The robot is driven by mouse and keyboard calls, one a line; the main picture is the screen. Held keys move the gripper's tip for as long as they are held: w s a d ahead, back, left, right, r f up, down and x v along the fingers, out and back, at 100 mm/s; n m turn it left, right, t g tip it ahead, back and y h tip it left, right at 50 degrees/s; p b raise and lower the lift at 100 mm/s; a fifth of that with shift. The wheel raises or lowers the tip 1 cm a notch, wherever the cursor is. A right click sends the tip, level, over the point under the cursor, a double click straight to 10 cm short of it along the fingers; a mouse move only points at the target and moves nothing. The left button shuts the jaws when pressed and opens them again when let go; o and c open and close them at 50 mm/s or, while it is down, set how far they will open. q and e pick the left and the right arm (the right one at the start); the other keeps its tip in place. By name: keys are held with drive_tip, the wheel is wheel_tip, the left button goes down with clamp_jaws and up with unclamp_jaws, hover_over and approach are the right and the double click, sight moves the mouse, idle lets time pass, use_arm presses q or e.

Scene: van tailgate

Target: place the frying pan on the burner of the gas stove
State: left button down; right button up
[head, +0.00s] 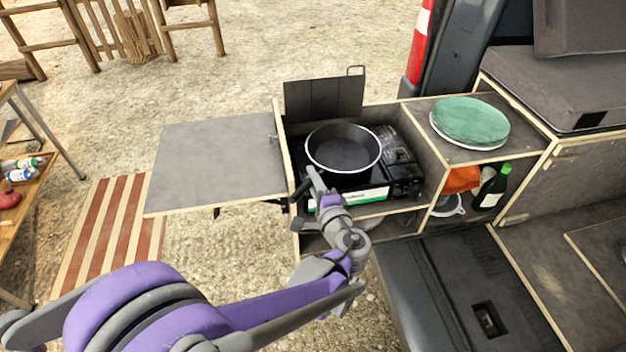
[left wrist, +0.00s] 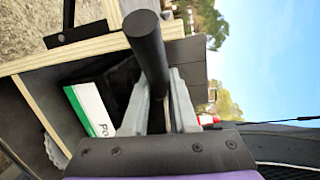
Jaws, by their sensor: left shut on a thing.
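The black frying pan (head: 343,150) with a pale rim appears level over the left part of the gas stove (head: 404,172), where it hides the burner. I cannot tell whether the pan rests on the burner or hovers just above it. My left gripper (head: 316,184) is at the front left of the pan, shut on its handle. In the left wrist view the dark round handle (left wrist: 148,45) runs between the grey fingers (left wrist: 160,95). The stove's green and white front label also shows there. My right gripper is not in view.
The stove stands in a wooden kitchen box (head: 287,150) with a grey side table (head: 218,165) at its left. A dark upright panel (head: 323,98) is behind the pan. Green plates (head: 470,120) lie on the right compartment, above a green bottle (head: 491,188) and an orange item (head: 461,180).

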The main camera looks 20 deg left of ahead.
use_arm(q)
drive_tip(key=shift+f, duration=0.15)
drive_tip(key=c, duration=0.7)
unclamp_jaws()
